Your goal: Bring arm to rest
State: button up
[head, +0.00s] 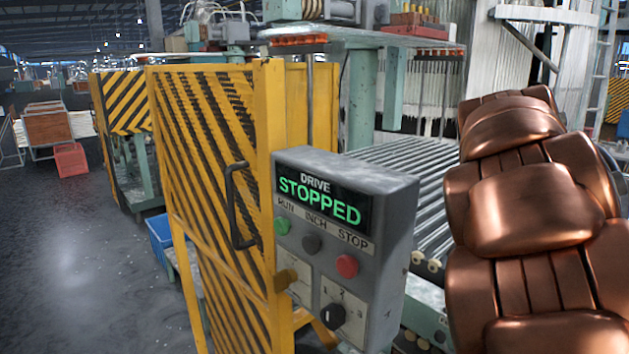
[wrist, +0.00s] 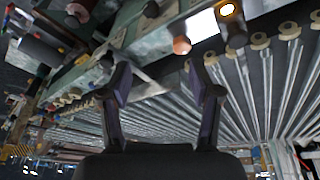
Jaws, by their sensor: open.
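My gripper (wrist: 160,85) shows in the wrist view with its two dark fingers spread apart and nothing between them. Beyond the fingers are rows of metal rollers (wrist: 265,90) and a pale green machine frame. My copper-coloured arm fills the right side of the head view, in front of the roller bed (head: 420,180). The gripper itself does not show in the head view.
A grey control box (head: 400,210) reads "DRIVE STOPPED", with green, dark and red buttons. A yellow-and-black striped guard gate (head: 205,150) stands beside it. Open floor (head: 70,240) lies at the left, with a red crate (head: 70,160) farther back.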

jog(key=s+a+f+n+y+p, duration=0.1)
jog(key=s+a+f+n+p, duration=0.1)
jog(key=s+a+n, duration=0.3)
jog(key=s+a+f+n+g+y+p, duration=0.1)
jog(key=s+a+f+n+p, duration=0.2)
jog(key=s, duration=0.7)
jog(key=s+a+f+n+y+p, duration=0.1)
jog(key=s+a+f+n+p, duration=0.1)
jog(key=s+a+n, duration=0.5)
jog(key=shift+s+f+n+g+y+p, duration=0.3)
jog(key=shift+s+f+n, duration=0.3)
jog(key=shift+s+f, duration=0.15)
jog(key=shift+a, duration=0.1)
jog(key=shift+c, duration=0.2)
